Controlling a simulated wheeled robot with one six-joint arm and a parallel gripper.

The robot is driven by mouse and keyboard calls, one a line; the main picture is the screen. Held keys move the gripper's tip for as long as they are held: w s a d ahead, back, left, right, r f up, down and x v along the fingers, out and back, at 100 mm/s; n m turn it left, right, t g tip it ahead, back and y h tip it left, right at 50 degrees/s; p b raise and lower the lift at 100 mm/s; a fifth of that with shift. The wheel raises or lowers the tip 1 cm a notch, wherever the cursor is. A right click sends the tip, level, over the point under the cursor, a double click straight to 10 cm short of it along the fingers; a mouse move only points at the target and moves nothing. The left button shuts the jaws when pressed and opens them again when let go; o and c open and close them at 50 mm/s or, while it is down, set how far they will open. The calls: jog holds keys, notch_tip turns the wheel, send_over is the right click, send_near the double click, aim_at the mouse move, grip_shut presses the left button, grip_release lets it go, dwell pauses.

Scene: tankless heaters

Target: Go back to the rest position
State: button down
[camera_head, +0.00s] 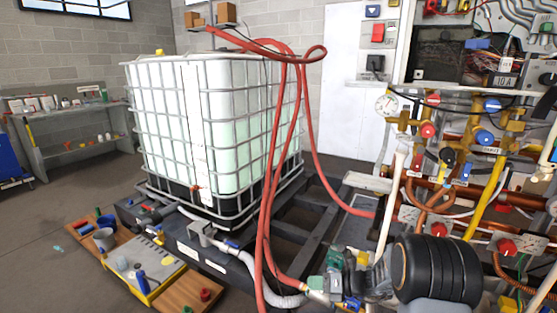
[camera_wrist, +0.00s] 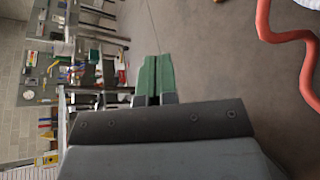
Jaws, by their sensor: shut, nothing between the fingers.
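My gripper (camera_wrist: 154,78) shows in the wrist view, its two green fingers side by side and shut with nothing between them. It points out over open grey floor (camera_wrist: 200,45), and nothing touches the fingertips.
A caged white tank (camera_head: 215,130) stands on a dark frame at centre left. Red hoses (camera_head: 275,165) hang over its right side. Pipes and valves with a gauge (camera_head: 386,104) crowd the right. A workbench (camera_head: 75,130) is at the left wall.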

jog(key=s+a+r+n+g+h+p, duration=0.1)
jog(key=s+r+n+g+h+p, duration=0.15)
jog(key=s+r+n+p, duration=0.45)
jog(key=s+r+n+g+h+p, duration=0.2)
jog(key=s+r+n+h+p, duration=0.3)
jog(key=r+n, duration=0.75)
jog(key=s+d+r+n+t+h+p, duration=0.1)
jog(key=s+d+r+n+h+p, duration=0.1)
jog(key=r+n, duration=0.4)
jog(key=s+d+r+n+t+h+p, duration=0.2)
jog(key=s+d+r+n+h+p, duration=0.1)
jog(key=s+r+n, duration=0.3)
notch_tip(320, 180, up, 2)
jog(key=shift+s+d+n+p, duration=0.4)
jog(key=shift+d+p, duration=0.2)
jog(key=shift+p, duration=0.25)
jog(key=shift+s, duration=0.1)
